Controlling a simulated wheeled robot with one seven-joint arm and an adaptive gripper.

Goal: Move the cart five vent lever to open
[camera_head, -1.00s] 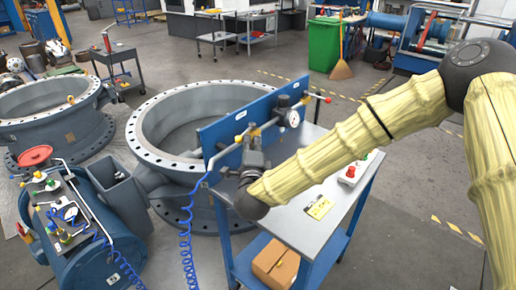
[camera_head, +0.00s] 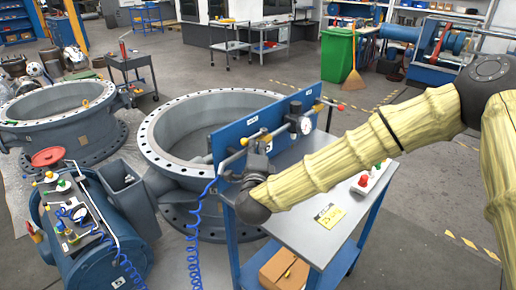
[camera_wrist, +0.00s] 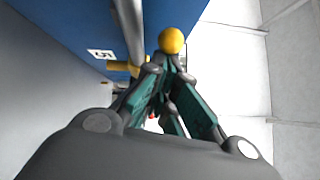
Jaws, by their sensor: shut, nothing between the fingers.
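The cart's upright blue panel (camera_head: 232,134) stands along the grey table top (camera_head: 305,232). A pipe with yellow fittings, a round gauge (camera_head: 305,125) and a red-tipped end (camera_head: 340,107) runs along its face. In the wrist view the blue panel (camera_wrist: 62,28) carries a white label reading 5 (camera_wrist: 101,54). A yellow ball knob (camera_wrist: 172,40) shows right at my fingertips, with a yellow fitting (camera_wrist: 122,70) beside the pipe on the left. My gripper (camera_wrist: 168,66) is shut and empty, its tips close to the knob; contact cannot be told. In the head view my wrist partly hides the gripper.
A large flanged ring (camera_head: 165,150) stands behind the panel. A blue tank (camera_head: 95,250) with small valves and a coiled blue hose (camera_head: 196,240) are at left. A control box with a red button (camera_head: 363,181) and a yellow card (camera_head: 330,215) lie on the table. Floor at right is clear.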

